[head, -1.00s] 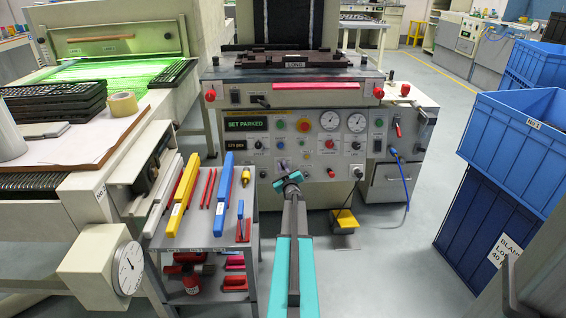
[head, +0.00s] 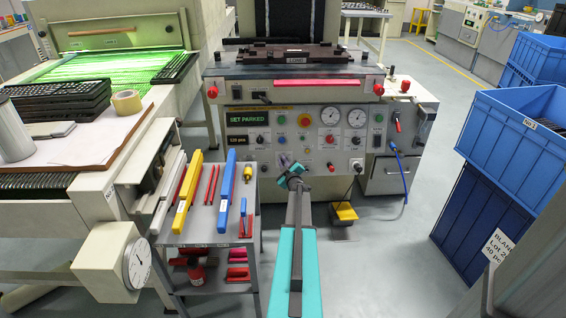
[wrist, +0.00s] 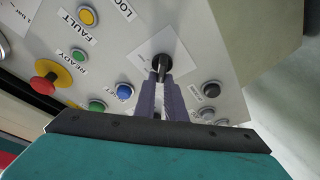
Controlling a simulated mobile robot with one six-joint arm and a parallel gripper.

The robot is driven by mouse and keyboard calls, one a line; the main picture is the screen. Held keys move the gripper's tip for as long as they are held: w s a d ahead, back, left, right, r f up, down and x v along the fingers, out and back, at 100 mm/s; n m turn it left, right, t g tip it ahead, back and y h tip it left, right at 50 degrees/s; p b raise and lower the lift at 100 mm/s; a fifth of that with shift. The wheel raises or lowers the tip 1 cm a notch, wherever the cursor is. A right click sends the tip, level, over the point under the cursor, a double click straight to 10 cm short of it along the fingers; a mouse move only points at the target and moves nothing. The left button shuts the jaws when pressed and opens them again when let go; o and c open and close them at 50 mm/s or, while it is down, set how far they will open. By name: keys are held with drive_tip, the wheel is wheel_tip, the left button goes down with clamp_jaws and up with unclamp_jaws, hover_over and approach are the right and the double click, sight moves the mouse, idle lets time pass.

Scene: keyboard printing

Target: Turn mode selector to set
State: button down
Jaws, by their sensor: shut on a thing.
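The white machine panel (head: 350,175) stands ahead, with a green display (head: 248,118) reading "SET PARKED". In the wrist view, a black knob (wrist: 161,63) sits on a white label plate; it appears to be the mode selector. Its lettering and pointer position are too small to read. My gripper (wrist: 160,80) is shut on this knob, with a grey-purple finger on each side. In the head view, my gripper (head: 284,163) reaches the lower left of the panel and its fingers hide the knob.
A tool cart (head: 205,225) stands left of my arm. A yellow pedal (head: 345,212) is on the floor to the right, where there is open floor.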

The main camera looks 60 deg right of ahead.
drive_tip(key=shift+s+d, duration=0.15)
drive_tip(key=shift+d, duration=0.1)
drive_tip(key=c, duration=1.8)
unclamp_jaws()
drive_tip(key=shift+a, duration=0.15)
drive_tip(key=shift+a, duration=0.1)
drive_tip(key=shift+p+v, duration=0.85)
drive_tip(key=shift+v, duration=5.9)
